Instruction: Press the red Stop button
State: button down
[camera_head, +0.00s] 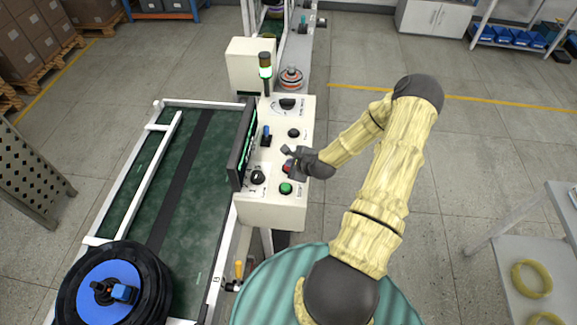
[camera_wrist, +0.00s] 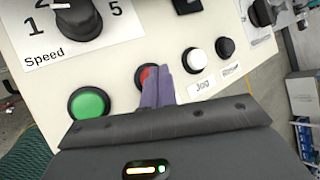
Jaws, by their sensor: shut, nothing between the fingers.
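The red Stop button (camera_wrist: 143,76) shows as a small red part just left of and behind my fingers in the wrist view. My gripper (camera_wrist: 158,72) is shut and empty, with its fingertips over the button. I cannot tell whether they touch it. In the head view my gripper (camera_head: 288,158) is over the front part of the cream control panel (camera_head: 267,208). A bit of the red button (camera_head: 286,169) shows beside it there.
A green button (camera_wrist: 88,103) sits left of my fingers, and a Speed knob (camera_wrist: 78,17) above it. A white Jog button (camera_wrist: 194,61) and a black button (camera_wrist: 225,47) lie to the right. A screen (camera_head: 242,145) stands on the panel's left edge, beside the conveyor (camera_head: 200,200).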

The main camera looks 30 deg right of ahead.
jog(key=shift+f, duration=0.3)
jog(key=shift+r, duration=0.1)
dwell(0.4)
jog(key=shift+r+p, duration=0.55)
jog(key=shift+r, duration=0.35)
jog(key=shift+r+p, duration=1.9)
jog(key=shift+r, duration=0.65)
jog(key=shift+f, duration=0.1)
